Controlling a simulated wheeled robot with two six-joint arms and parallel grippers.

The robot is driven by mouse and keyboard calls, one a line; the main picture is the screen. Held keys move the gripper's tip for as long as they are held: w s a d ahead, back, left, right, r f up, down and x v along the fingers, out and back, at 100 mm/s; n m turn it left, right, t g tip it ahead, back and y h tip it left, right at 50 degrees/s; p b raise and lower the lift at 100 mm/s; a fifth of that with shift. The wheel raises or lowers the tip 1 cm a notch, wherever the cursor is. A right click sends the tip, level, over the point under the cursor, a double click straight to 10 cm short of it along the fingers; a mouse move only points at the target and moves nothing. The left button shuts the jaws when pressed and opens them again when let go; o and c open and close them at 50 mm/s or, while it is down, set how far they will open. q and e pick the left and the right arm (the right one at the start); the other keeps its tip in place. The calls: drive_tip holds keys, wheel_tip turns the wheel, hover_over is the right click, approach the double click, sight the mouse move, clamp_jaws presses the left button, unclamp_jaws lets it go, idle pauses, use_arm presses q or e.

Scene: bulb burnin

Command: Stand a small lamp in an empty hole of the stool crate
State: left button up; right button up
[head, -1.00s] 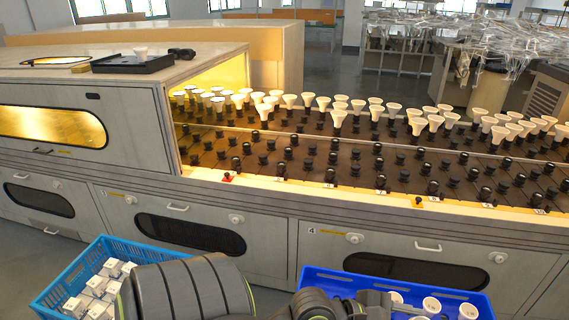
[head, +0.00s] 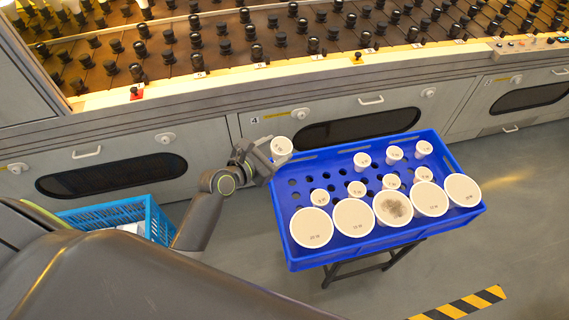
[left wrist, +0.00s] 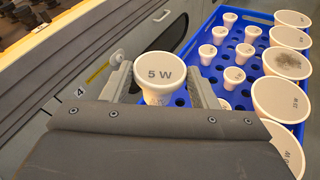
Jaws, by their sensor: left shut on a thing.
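My left gripper (head: 264,155) is shut on a small white lamp (head: 281,146). In the left wrist view this small lamp (left wrist: 158,76) is marked 5 W and sits upright between the two fingers. The blue stool crate (head: 291,247) stands on a dark stool. The gripper and lamp are at the crate's back left corner in the head view. Several other small lamps (head: 362,160) stand in holes of the crate. Several empty holes (head: 319,172) show as dark spots at the left and middle. My right gripper is not in view.
A front row of large lamps (head: 353,219) fills the near side of the crate; one has a dark smudged face (head: 393,208). A light blue basket (head: 155,221) stands on the left. The burn-in bench (head: 215,119) with rows of sockets runs behind.

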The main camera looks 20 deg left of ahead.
use_arm(q)
drive_tip(key=w+f+n+b, duration=0.1)
drive_tip(key=f+b, duration=0.1)
drive_tip(key=f, duration=0.3)
drive_tip(key=w+d+f+n+y+b, duration=0.1)
drive_tip(key=w+f+b, duration=0.1)
drive_tip(key=f, duration=0.4)
drive_tip(key=w+d+f+n+t+b, duration=0.1)
drive_tip(key=w+f+n+b, duration=0.1)
drive_tip(key=f, duration=0.3)
drive_tip(key=shift+w+d+f+y+b, duration=0.1)
drive_tip(key=shift+w+f+y+b, duration=0.25)
drive_tip(key=shift+b, duration=0.5)
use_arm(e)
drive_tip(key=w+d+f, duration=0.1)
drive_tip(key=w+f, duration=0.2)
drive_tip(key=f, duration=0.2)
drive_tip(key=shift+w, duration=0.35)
use_arm(q)
drive_tip(key=shift+s+r, duration=0.15)
drive_tip(key=shift+s, duration=0.05)
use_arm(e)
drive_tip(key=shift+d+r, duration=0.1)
use_arm(q)
drive_tip(key=shift+f, duration=0.3)
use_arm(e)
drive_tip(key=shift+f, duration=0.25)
use_arm(q)
drive_tip(key=o, duration=1.1)
